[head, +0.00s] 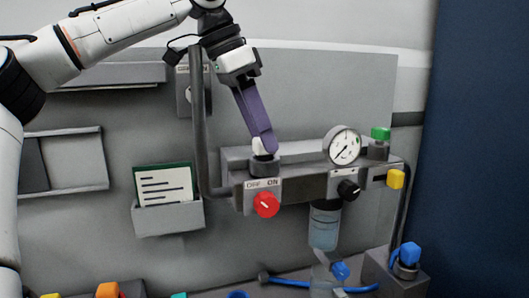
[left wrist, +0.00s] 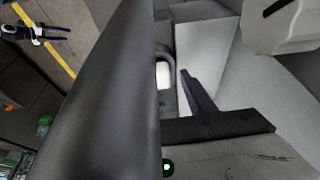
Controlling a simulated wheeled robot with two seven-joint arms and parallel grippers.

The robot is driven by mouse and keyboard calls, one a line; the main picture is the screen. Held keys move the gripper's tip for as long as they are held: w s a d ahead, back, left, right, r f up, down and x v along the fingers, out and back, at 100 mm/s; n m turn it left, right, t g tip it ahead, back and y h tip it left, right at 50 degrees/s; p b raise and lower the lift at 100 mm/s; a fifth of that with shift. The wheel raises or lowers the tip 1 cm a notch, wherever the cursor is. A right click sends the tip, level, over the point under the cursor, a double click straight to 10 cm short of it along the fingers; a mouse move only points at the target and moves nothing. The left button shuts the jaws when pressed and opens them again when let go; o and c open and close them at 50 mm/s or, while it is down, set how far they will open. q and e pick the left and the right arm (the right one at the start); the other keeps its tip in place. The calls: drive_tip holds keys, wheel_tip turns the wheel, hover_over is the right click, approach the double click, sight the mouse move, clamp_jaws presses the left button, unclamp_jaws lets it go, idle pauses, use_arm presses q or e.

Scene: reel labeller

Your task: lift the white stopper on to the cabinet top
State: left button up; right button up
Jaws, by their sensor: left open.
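The white stopper (head: 259,147) shows as a small pale piece just above a dark round collar (head: 264,167) on top of the grey cabinet (head: 312,185). In the left wrist view the white stopper (left wrist: 163,75) stands out against a grey ring-like shape. My left gripper (head: 264,145) comes down from above with its purple fingers at the stopper, partly covering it. The gripper is open. One purple finger (left wrist: 198,93) shows right of the stopper in the left wrist view; I cannot tell whether it touches.
A thick grey vertical pipe (head: 199,125) stands close left of my left gripper. A pressure gauge (head: 342,145) and a green-capped fitting (head: 380,143) stand to the right.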

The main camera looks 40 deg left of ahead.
use_arm(q)
drive_tip(key=shift+c, duration=0.3)
drive_tip(key=c, duration=1.2)
wheel_tip(320, 180, up, 10)
